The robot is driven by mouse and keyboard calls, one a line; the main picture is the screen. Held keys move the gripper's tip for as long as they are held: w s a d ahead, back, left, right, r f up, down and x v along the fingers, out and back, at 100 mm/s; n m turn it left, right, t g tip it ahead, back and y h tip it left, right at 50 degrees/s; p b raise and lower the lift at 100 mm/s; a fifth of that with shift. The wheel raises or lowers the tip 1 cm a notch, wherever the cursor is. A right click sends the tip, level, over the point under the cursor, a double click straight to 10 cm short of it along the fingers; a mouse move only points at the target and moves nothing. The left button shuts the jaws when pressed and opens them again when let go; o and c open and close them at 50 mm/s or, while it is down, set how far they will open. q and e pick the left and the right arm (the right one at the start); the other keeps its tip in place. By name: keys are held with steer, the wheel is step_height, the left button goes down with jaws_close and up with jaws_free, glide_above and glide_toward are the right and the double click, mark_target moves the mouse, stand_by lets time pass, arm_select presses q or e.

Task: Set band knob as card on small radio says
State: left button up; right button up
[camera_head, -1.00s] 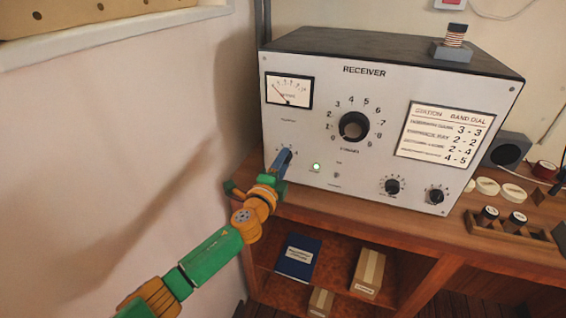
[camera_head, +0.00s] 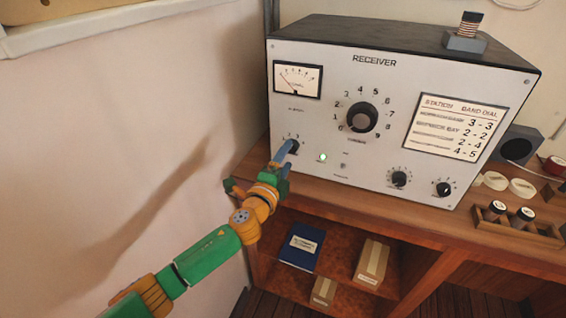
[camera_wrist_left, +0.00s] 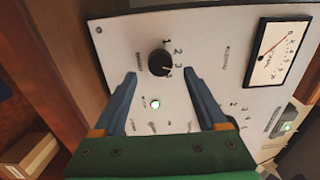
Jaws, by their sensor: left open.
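The white-fronted receiver (camera_head: 300,115) stands on a wooden bench. A small black knob (camera_wrist_left: 158,63) with numbers beside it sits at its lower left; a lettered label beside the knob is too small to read surely. My left gripper (camera_wrist_left: 160,75) is open, with one blue finger on each side of this knob and gaps showing. In the head view the gripper (camera_head: 286,150) partly covers the knob. A card (camera_head: 455,127) on the receiver lists stations under "BAND DIAL" with 3-3, 2-2, 2-4 and 4-5. My right gripper is out of view.
A large numbered dial knob (camera_head: 362,118), a meter (camera_head: 297,79), a lit green lamp (camera_head: 323,157) and two small knobs share the panel. A wall is close on the left.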

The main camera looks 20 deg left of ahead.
arm_select(q)
steer(key=s, duration=0.4)
steer(key=shift+a, duration=0.1)
steer(key=s+a+f+n+g, duration=0.2)
steer(key=s+f+g, duration=0.15)
steer(key=f, duration=0.65)
steer(key=s+a+f+n+g+y, duration=0.1)
steer(key=s+f+n+g, duration=0.2)
steer(key=f, duration=0.6)
steer(key=s+a+f+n+g, duration=0.2)
steer(key=s+f, duration=0.2)
steer(key=f, duration=0.6)
steer(key=s+d+f+n+g, duration=0.1)
steer(key=s+f+n+g, duration=0.1)
steer(key=s+f, duration=0.4)
steer(key=s+d+f+n+g, duration=0.1)
steer(key=s+f+n+g, duration=0.2)
steer(key=s, duration=1.3)
steer(key=s+d+f+n+g, duration=0.1)
steer(key=s+f+n+g, duration=0.2)
steer(key=s+f, duration=0.5)
steer(key=s+n, duration=0.1)
steer(key=s, duration=0.3)
steer(key=shift+d+f, duration=0.35)
steer(key=shift+d, duration=0.05)
